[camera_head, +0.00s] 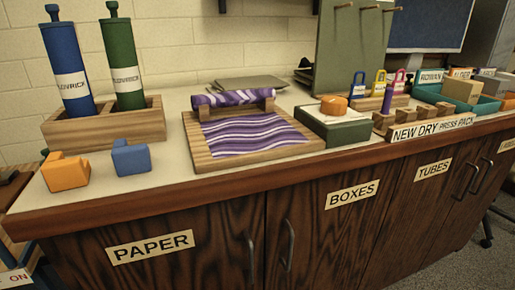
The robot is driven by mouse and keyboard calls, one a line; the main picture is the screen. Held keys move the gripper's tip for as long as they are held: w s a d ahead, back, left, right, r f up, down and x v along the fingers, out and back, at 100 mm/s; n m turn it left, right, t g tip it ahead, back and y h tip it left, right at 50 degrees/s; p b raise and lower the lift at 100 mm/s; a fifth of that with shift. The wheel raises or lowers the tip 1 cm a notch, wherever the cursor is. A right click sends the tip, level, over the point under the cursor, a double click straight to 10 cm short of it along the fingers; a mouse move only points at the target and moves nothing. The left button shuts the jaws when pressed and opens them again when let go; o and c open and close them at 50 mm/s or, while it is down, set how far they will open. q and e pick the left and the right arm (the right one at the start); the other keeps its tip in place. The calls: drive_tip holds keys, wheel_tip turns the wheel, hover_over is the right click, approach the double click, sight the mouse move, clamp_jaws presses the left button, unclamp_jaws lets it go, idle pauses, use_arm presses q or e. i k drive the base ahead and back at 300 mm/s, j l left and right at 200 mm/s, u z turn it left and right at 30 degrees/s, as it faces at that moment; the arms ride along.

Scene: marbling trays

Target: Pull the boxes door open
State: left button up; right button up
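The boxes door (325,245) is a dark wood-grain cabinet door under the counter. It carries a white label reading BOXES (352,194) near its top. A slim metal handle (289,246) stands upright near its left edge. The door looks closed, flush with the cabinet front. Its lower part is cut off by the bottom of the picture. Neither of my grippers is in view.
The paper door (185,272) is on the left, with its handle (250,262) near the boxes handle. The tubes door (425,200) is on the right. The counter edge (200,195) juts above the doors. Trays, blocks and bottles stand on top.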

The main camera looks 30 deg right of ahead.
sight(320, 233)
drive_tip(key=z, duration=1.6)
